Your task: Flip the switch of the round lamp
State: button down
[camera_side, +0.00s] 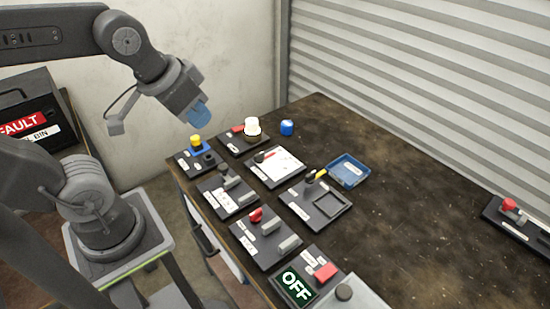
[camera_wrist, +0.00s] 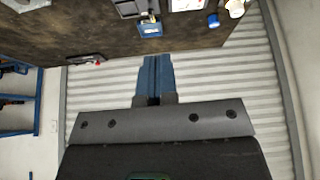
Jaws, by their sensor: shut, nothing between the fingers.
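The round lamp (camera_side: 252,127) is a bright white dome on a dark panel (camera_side: 243,147) at the far left end of the table. A small red part (camera_side: 238,128) sits left of the lamp on the same panel; I cannot tell which way any switch there points. My gripper (camera_side: 198,118) has blue fingers and is shut and empty. In the side view it hangs above and left of the lamp, apart from it. In the wrist view the fingers (camera_wrist: 153,76) are together, and the lamp (camera_wrist: 235,8) shows at the top right, cut by the edge.
A blue cylinder (camera_side: 287,127) stands right of the lamp. A yellow-topped block (camera_side: 196,141) stands left of it. Several dark panels with knobs and switches line the table's near side, with a blue tray (camera_side: 348,170) beside them. The table's right middle is clear; a corrugated wall (camera_side: 420,70) stands behind.

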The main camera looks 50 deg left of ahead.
jog(key=w+a+r+n+g, duration=0.2)
jog(key=w+a+n, duration=0.35)
jog(key=w, duration=0.55)
jog(key=n+g, duration=0.6)
jog(key=n, duration=0.6)
send_over(235, 129)
jog(key=w, duration=0.3)
jog(key=w+x, duration=0.2)
jog(key=x, duration=0.7)
jog(key=w+f+x, duration=0.1)
jog(key=w+x, duration=0.1)
jog(key=x, duration=2)
jog(key=shift+w+d+f, duration=0.1)
jog(key=shift+w, duration=0.15)
